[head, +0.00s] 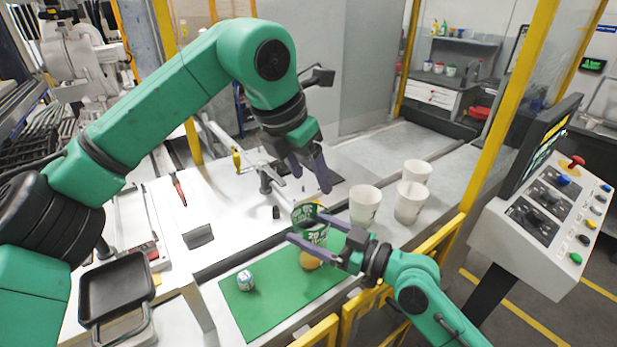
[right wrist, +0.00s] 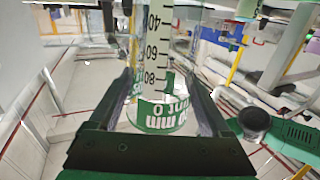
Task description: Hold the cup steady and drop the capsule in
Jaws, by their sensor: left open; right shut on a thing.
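A green cup with white markings (head: 311,225) stands at the back edge of the green mat. My right gripper (head: 304,228) is shut on it, one finger on each side. In the right wrist view the cup (right wrist: 157,80) fills the space between the fingers and shows a printed number scale. My left gripper (head: 308,180) is open and empty above the cup, fingers pointing down. A small round white-and-blue piece (head: 245,281) lies on the mat's left part; I cannot tell whether it is the capsule. An orange-tan round piece (head: 310,261) lies in front of the cup.
The green mat (head: 262,318) has free room at its front. White cups (head: 365,206) stand right of the green cup. A small black cylinder (head: 276,212) is left of it. A dark tray (head: 117,288) is at left; a control panel (head: 545,225) and yellow rails are at right.

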